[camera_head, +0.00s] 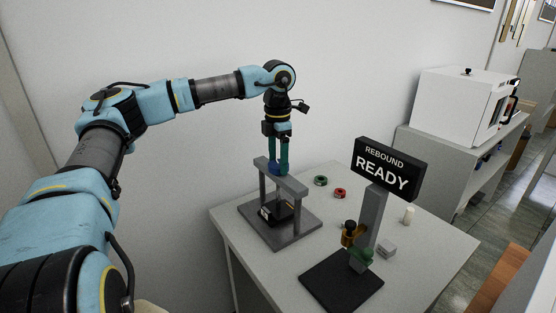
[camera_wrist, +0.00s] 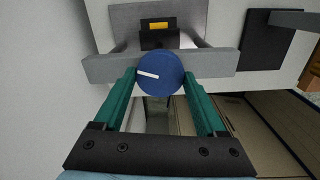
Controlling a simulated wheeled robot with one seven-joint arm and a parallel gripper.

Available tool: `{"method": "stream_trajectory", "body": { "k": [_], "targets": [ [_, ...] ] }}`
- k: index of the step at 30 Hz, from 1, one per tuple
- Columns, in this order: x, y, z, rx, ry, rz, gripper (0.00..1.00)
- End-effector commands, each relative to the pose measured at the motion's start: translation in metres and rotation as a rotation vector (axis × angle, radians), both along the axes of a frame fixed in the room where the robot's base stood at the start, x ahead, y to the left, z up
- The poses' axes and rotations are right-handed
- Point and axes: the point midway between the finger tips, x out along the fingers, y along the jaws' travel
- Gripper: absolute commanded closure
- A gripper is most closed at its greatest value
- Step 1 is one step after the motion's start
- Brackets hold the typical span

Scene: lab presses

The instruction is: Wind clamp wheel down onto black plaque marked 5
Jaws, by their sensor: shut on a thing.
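The clamp is a grey press with two posts, a crossbar (camera_head: 292,184) and a base plate (camera_head: 303,224). Its blue wheel (camera_wrist: 158,73) sits on top of the crossbar, its white line pointing left and slightly up in the wrist view. My gripper (camera_wrist: 161,77) is shut on the wheel, one green finger on each side. In the head view my gripper (camera_head: 277,167) points straight down over the crossbar and partly hides the wheel. A black block (camera_head: 284,211) stands on the base plate beneath the crossbar. A 5 cannot be read, and any gap above the block is unclear.
Right of the clamp stands a second device with a black base (camera_head: 342,284), a grey column and a sign (camera_head: 388,168) reading "REBOUND READY". A green ring (camera_head: 320,181), a red ring (camera_head: 340,193) and a white cylinder (camera_head: 408,214) rest on the table (camera_head: 432,241).

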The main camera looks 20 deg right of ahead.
Motion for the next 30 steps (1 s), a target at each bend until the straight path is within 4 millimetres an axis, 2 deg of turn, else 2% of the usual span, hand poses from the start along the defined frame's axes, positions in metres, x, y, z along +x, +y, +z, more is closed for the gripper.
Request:
{"method": "stream_trajectory", "body": {
  "k": [15,16,22,30],
  "targets": [
    [0.0005,0.0009,-0.0005,0.003,-0.001,-0.007,0.82],
    [0.0004,0.0009,-0.0006,0.004,-0.001,-0.008,0.23],
    [0.0001,0.0006,-0.0005,0.003,0.000,-0.008,0.01],
    [-0.0002,0.0001,0.0008,0.001,0.000,-0.008,0.00]
  ]
}}
